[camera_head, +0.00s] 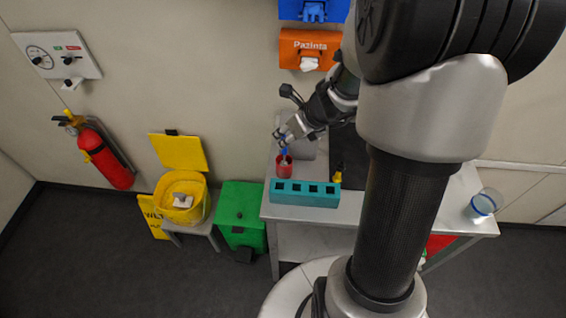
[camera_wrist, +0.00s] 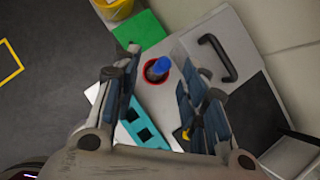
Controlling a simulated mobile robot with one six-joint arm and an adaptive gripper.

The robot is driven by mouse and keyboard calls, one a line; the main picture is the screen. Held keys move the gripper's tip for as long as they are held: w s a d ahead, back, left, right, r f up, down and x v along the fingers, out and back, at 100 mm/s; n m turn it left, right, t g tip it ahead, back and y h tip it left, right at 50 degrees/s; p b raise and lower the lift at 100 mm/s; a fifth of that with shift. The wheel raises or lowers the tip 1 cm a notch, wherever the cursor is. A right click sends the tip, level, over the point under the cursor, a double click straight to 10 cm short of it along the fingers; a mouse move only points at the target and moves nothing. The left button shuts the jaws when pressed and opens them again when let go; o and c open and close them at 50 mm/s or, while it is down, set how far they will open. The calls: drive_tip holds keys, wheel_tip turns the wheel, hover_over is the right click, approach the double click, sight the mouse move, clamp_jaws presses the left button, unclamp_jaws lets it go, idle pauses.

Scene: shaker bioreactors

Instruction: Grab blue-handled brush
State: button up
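The blue-handled brush (camera_wrist: 161,65) stands handle up in a red cup (camera_wrist: 149,75) on the table, and shows between my gripper's fingers in the wrist view. In the head view its blue handle (camera_head: 284,152) sticks up from the red cup (camera_head: 284,169) at the table's back left. My gripper (camera_head: 284,136) is just above the handle. In the wrist view my gripper (camera_wrist: 165,85) has its fingers spread apart, with the handle showing in the gap. I cannot tell whether the fingers touch the brush.
A teal rack (camera_head: 304,200) with square holes stands in front of the cup. A yellow-topped item (camera_head: 338,177) is right of the rack. A glass beaker (camera_head: 482,205) stands at the table's right end. A green bin (camera_head: 240,212) stands left of the table.

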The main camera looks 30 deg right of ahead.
sight(284, 136)
drive_tip(key=shift+d+b+x, duration=0.15)
drive_tip(key=shift+b+x, duration=0.5)
drive_tip(key=shift+x, duration=0.75)
drive_tip(key=shift+d+b+x, duration=0.15)
drive_tip(key=shift+b+x, duration=0.5)
drive_tip(key=shift+x, duration=0.7)
drive_tip(key=shift+c, duration=0.2)
clamp_jaws()
